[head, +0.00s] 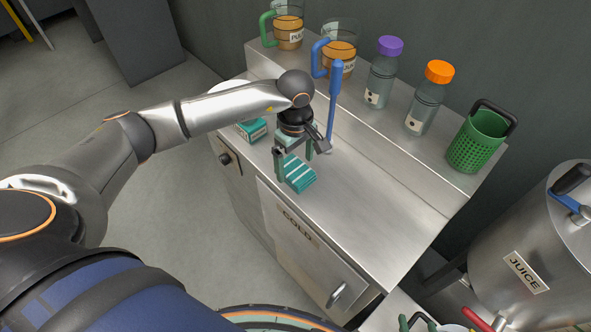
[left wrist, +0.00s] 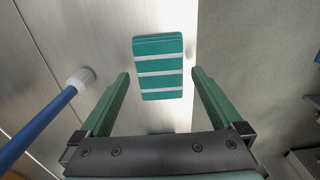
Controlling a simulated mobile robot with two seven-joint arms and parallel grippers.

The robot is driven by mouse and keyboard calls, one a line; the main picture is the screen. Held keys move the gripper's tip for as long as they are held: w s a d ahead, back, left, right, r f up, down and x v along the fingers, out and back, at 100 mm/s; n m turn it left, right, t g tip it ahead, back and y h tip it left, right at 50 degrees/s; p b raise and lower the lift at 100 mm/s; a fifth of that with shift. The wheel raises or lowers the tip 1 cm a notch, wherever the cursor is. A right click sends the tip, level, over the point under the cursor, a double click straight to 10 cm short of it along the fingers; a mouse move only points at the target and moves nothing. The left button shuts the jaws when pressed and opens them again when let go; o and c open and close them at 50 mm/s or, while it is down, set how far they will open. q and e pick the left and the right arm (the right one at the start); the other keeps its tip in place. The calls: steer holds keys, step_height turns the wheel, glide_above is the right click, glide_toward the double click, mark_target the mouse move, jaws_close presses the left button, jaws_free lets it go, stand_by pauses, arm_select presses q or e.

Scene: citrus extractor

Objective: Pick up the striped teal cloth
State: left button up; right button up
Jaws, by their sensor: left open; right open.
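The striped teal cloth (head: 300,177), a folded stack with white stripes, lies on the steel counter (head: 375,215) near its front edge. It also shows in the left wrist view (left wrist: 158,66), near the counter's edge. My left gripper (head: 294,168) is over the cloth, pointing down, and partly covers it in the head view. In the left wrist view its two green fingers (left wrist: 160,73) are open, one to each side of the cloth. The cloth lies between and beyond the fingertips, with a gap at each side. My right gripper is not made out in either view.
A blue-handled tool (head: 335,100) stands close to the gripper; its handle shows in the left wrist view (left wrist: 42,122). A teal item (head: 252,130) lies left of the cloth. Mugs, bottles (head: 380,75) and a green basket (head: 478,142) line the back shelf. The counter's right side is clear.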

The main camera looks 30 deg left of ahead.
arm_select(q)
steer(key=shift+f, duration=0.8)
steer(key=shift+c, duration=0.4)
steer(key=c, duration=1.1)
steer(key=shift+r, duration=0.15)
steer(key=shift+r, duration=0.2)
step_height(320, 180, up, 2)
steer(key=shift+b, duration=0.35)
steer(key=s+r, duration=0.1)
steer(key=s+d+r, duration=0.1)
steer(key=r, duration=0.1)
steer(key=s+d+r, duration=0.1)
steer(key=r, duration=0.1)
steer(key=shift+s+d+r, duration=0.15)
steer(key=shift+d+r, duration=0.05)
steer(key=shift+d, duration=0.05)
steer(key=s+d+r+b, duration=0.1)
steer(key=s+d+r, duration=0.4)
steer(key=s, duration=0.3)
steer(key=shift+d, duration=0.3)
